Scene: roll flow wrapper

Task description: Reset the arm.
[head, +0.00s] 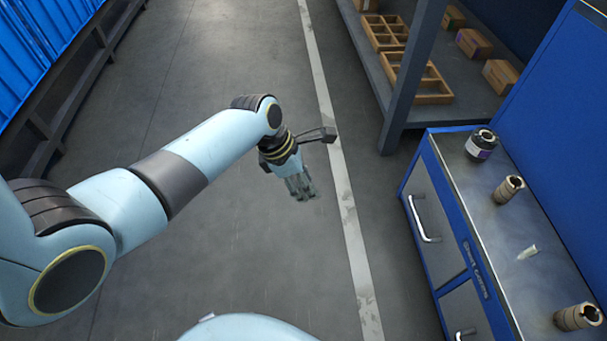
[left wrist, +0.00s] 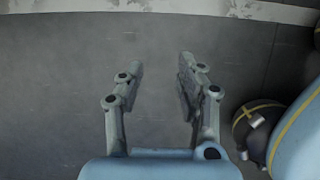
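My left arm comes in from the left in the head view and reaches out over the bare floor. Its gripper (head: 301,187) hangs above the grey floor, left of the white line, and points down. In the left wrist view the two fingers of the left gripper (left wrist: 157,85) stand apart with only floor between them, so it is open and empty. It touches nothing. My right gripper is not seen in either view.
A blue cabinet (head: 440,205) with a grey top stands at the right, bearing several cylindrical parts. A shelf with wooden trays (head: 433,85) and boxes (head: 474,43) is at the back right. A blue rack (head: 40,35) stands at the far left. The floor (head: 255,255) between is clear.

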